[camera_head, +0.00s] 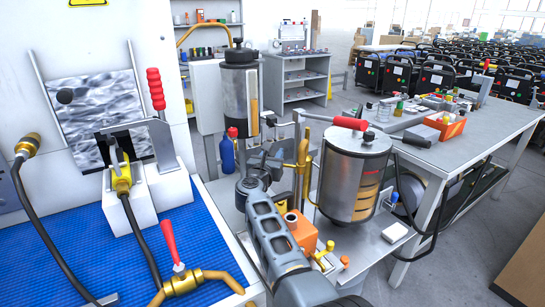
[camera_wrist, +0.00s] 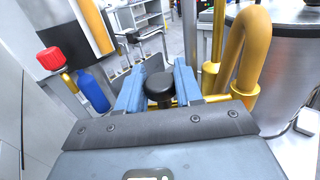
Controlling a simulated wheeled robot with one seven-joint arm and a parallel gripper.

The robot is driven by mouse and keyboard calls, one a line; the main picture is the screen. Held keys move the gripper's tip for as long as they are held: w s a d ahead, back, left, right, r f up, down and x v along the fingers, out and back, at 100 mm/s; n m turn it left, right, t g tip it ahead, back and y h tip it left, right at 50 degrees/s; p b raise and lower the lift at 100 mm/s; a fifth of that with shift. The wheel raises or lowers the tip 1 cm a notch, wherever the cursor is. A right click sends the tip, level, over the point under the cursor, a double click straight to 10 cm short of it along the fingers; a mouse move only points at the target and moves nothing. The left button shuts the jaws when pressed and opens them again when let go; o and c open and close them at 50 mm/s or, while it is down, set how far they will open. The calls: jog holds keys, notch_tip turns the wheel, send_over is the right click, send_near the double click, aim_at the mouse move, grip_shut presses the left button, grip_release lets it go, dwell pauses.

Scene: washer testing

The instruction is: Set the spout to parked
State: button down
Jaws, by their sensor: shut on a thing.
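My gripper (camera_head: 264,162) is in the middle of the head view, beside a brass upright (camera_head: 301,160). In the wrist view its two blue-grey fingers (camera_wrist: 160,86) are shut on a round black knob (camera_wrist: 160,88). A brass rod (camera_wrist: 192,101) runs right from behind the knob toward a thick curved brass pipe (camera_wrist: 236,48). The knob seems to belong to this brass spout, but the joint is hidden behind the fingers. In the head view my gripper covers the knob. I cannot tell from these views which position the spout is set to.
A steel tank (camera_head: 353,175) stands right of the upright, and a clear-fronted cylinder (camera_head: 240,95) behind my gripper. A blue bottle (camera_head: 227,155) is at left. An orange block (camera_head: 302,232) sits close to my arm. A blue mat (camera_head: 120,252) lies at left.

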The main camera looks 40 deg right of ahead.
jog(key=shift+w+r, duration=0.15)
jog(key=shift+r, duration=0.4)
jog(key=c, duration=1)
grip_release()
jog(key=shift+d, duration=0.1)
jog(key=shift+o, duration=0.9)
jog(key=shift+f, duration=0.25)
jog(key=v, duration=0.8)
